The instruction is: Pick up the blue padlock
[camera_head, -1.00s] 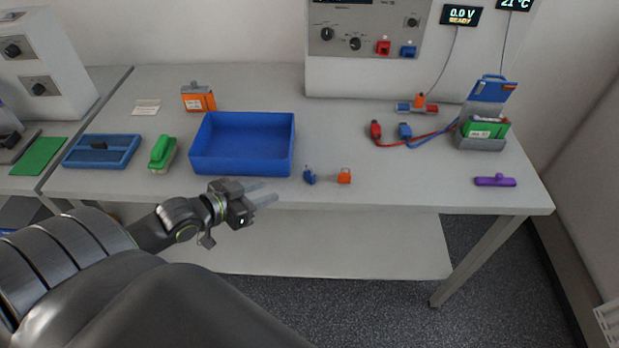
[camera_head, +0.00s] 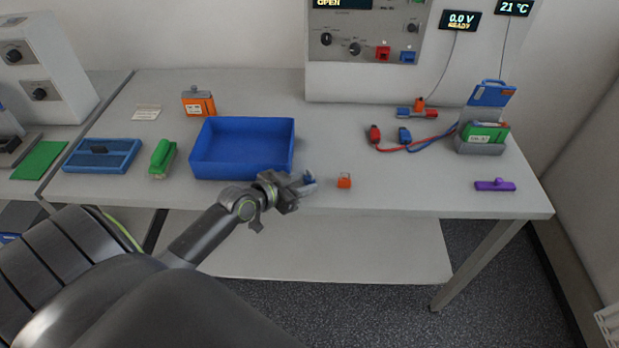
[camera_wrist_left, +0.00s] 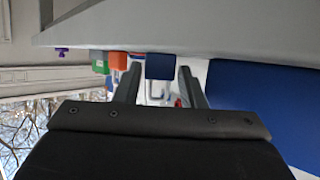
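The blue padlock (camera_head: 309,180) is on the bench near its front edge, partly hidden by my left gripper (camera_head: 302,187). In the left wrist view, the blue body of the padlock (camera_wrist_left: 159,66) shows between the two fingertips (camera_wrist_left: 159,82), with its grey shackle below it in the picture. The fingers are apart, with gaps visible on both sides of the padlock. I cannot tell exactly how far it lies between them. My right gripper is in neither view.
An orange padlock (camera_head: 344,181) stands just right of the blue one. The blue bin (camera_head: 242,172) is close on the left. Red and blue cables (camera_head: 415,144), a green pack in a grey holder (camera_head: 481,147) and a purple object (camera_head: 495,185) lie farther right.

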